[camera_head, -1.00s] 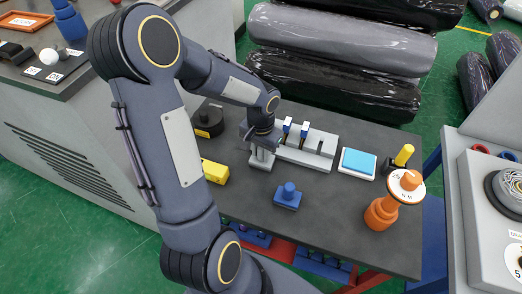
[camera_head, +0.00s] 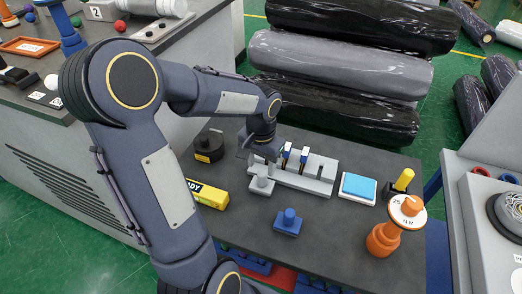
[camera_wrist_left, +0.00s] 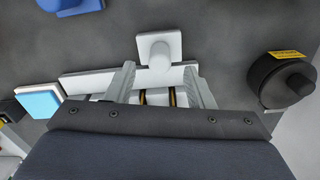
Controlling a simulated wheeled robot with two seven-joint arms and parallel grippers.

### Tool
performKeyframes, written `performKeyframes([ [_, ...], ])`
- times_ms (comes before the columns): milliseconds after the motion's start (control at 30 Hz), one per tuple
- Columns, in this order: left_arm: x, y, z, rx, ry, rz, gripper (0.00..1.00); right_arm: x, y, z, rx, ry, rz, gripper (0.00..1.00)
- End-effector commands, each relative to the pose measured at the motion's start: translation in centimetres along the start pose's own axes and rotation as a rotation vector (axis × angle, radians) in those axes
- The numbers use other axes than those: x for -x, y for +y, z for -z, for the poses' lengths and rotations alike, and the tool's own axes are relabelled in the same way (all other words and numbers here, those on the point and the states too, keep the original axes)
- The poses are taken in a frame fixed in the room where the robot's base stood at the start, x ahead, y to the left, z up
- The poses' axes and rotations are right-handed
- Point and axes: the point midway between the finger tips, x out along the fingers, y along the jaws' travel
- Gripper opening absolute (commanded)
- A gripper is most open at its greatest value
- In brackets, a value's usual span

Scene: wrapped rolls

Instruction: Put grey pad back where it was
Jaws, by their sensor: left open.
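The grey pad (camera_head: 260,187), a light grey square base with a round knob, stands upright on the dark table, just in front of the left end of the grey rack (camera_head: 318,182). It also shows in the left wrist view (camera_wrist_left: 158,48), close to the rack's edge. My left gripper (camera_head: 260,154) is above and behind the pad. In the left wrist view its two fingers (camera_wrist_left: 162,82) are spread over the rack, apart from the pad, with nothing between them that I see held. My right gripper is not in view.
A blue knobbed pad (camera_head: 288,222) is in front. A black weight (camera_head: 208,147) and yellow box (camera_head: 207,194) are left. A light-blue-topped block (camera_head: 358,188) and orange stand (camera_head: 385,238) are right.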

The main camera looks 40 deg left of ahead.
Motion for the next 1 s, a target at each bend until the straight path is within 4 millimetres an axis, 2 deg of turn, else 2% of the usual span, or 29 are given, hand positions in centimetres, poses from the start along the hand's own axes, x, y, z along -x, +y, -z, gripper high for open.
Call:
performKeyframes([
  [33,1.2,0.0,0.1,0.000,0.007,0.002,0.48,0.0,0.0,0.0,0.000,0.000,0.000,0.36],
  [200,4.1,0.0,0.1,-0.001,0.004,0.001,0.48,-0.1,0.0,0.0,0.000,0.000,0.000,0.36],
  [367,5.6,0.1,-0.1,-0.001,0.004,-0.002,0.48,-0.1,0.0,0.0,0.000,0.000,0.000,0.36],
  [467,6.7,0.7,-1.2,-0.001,0.033,-0.019,0.48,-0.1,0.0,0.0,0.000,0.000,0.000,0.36],
  [567,8.0,2.1,-3.9,0.002,0.102,-0.068,0.48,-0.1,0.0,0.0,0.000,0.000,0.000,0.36],
  [633,8.8,3.5,-6.4,0.006,0.167,-0.120,0.48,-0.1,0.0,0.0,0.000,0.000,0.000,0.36],
  [800,9.1,7.0,-11.9,0.020,0.321,-0.261,0.48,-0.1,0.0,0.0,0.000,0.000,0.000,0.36],
  [900,8.8,8.5,-14.0,0.028,0.390,-0.329,0.48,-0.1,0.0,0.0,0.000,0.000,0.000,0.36],
  [1000,8.4,9.4,-15.2,0.032,0.432,-0.374,0.48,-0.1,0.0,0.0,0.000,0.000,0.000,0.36],
])
